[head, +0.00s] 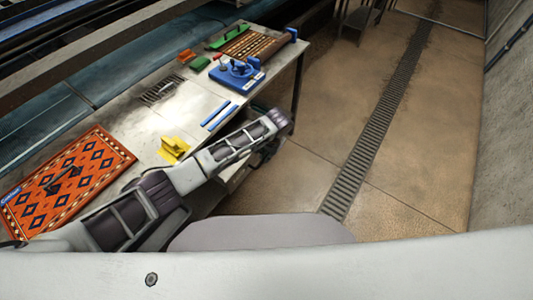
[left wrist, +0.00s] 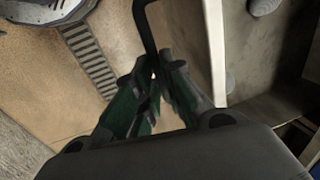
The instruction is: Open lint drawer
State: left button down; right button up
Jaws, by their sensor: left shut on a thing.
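My left gripper (left wrist: 152,82) has its dark green fingers closed around the lower end of a dark bent bar (left wrist: 147,32), which looks like a drawer handle. A pale panel edge (left wrist: 216,50) runs just right of the bar in the left wrist view; I cannot tell whether it is the lint drawer. In the head view the left gripper (head: 268,149) is partly hidden beyond my forearm, below the front edge of the metal table (head: 145,128). My right gripper is in neither view.
On the table lie an orange patterned rug (head: 66,178), a yellow tool (head: 173,148), blue strips (head: 219,116), a blue clamp device (head: 236,75) and a brown striped rug (head: 254,44). Open floor with a drain grate (head: 375,125) lies right of the table.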

pick_arm(q)
jog(key=c, duration=1.5)
grip_release()
jog(key=shift+s+d+r, duration=0.25)
jog(key=shift+d+r, duration=0.05)
jog(key=shift+r, duration=1.65)
jog(key=shift+s+d+r, duration=0.2)
jog(key=shift+d+r, duration=0.1)
jog(key=shift+r, duration=1.65)
jog(key=shift+s+d+r, duration=0.25)
jog(key=shift+d+r, duration=0.05)
jog(key=shift+r, duration=1.65)
jog(key=shift+s, duration=0.1)
